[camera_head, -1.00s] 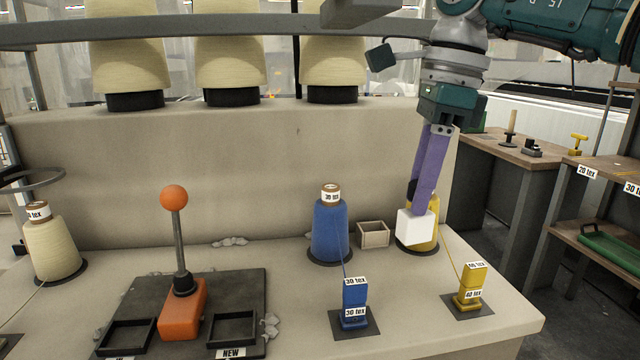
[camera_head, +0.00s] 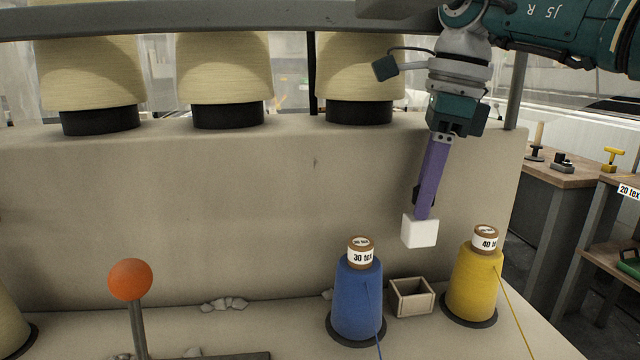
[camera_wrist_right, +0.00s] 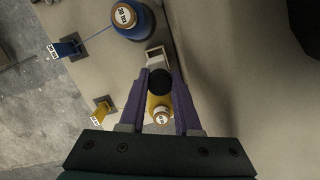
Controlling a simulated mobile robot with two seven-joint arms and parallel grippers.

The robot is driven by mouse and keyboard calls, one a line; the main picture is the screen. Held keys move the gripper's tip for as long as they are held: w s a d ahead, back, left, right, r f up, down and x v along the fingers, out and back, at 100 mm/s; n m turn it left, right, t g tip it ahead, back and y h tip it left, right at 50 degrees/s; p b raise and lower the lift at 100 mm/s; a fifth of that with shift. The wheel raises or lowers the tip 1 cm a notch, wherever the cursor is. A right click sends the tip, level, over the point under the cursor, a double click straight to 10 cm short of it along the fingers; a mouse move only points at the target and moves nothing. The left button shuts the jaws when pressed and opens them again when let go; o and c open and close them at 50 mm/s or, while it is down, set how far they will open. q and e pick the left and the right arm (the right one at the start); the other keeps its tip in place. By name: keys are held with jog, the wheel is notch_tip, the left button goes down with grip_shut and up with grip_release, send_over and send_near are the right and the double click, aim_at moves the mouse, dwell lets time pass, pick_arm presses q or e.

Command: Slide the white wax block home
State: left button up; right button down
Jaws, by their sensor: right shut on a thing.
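The white wax block (camera_head: 420,230) is a small white cube at the tip of my right gripper (camera_head: 425,213). The purple fingers are shut on it and hold it in the air. It appears above an open pale wooden box (camera_head: 411,300) on the ledge, apart from it. The inside of the box is only partly visible. My left gripper is not in view.
A blue 30 tex cone (camera_head: 357,300) stands left of the box and a yellow 40 tex cone (camera_head: 474,285) right of it, both close. Their threads run forward. An orange ball-topped lever (camera_head: 130,280) stands at the left. A beige wall (camera_head: 250,210) rises behind.

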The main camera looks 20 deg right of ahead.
aim_at(419, 244)
jog(key=shift+s, duration=0.15)
notch_tip(419, 244, down, 5)
jog(key=b, duration=0.3)
jog(key=shift+f, duration=0.15)
jog(key=shift+f+b, duration=0.3)
jog(key=shift+b, duration=0.1)
jog(key=shift+r, duration=0.1)
dwell(0.4)
dwell(0.5)
dwell(0.8)
